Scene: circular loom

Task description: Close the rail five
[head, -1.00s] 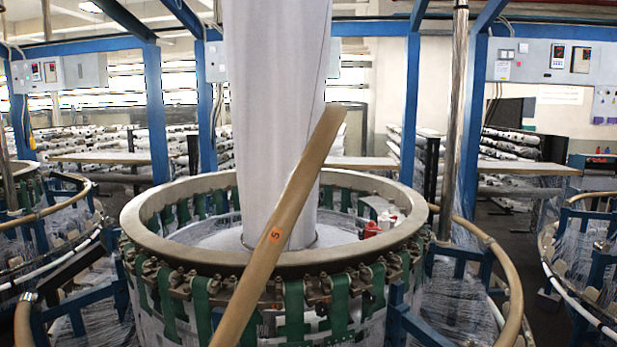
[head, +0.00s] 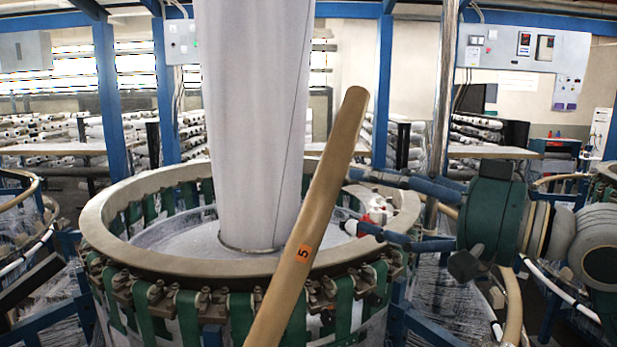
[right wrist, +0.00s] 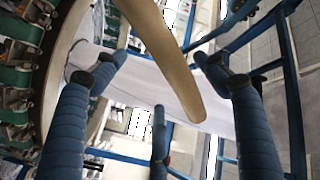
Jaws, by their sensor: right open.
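Rail five (head: 322,205) is a long tan bar with an orange "5" label. It stands raised and tilted, its free top end leaning right in the head view, in front of the loom ring. My right gripper (head: 352,203) comes in from the right, its blue fingers spread and open just right of the rail's upper part. In the right wrist view the rail (right wrist: 165,45) runs down between the spread fingers of my right gripper (right wrist: 157,68), its rounded end showing. I see no finger closed on it.
The round loom ring (head: 105,235) with green straps stands below the rail. A white fabric column (head: 250,110) rises from its middle. A steel post (head: 445,90) stands behind my right gripper. A lower tan rail (head: 513,310) curves at the right.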

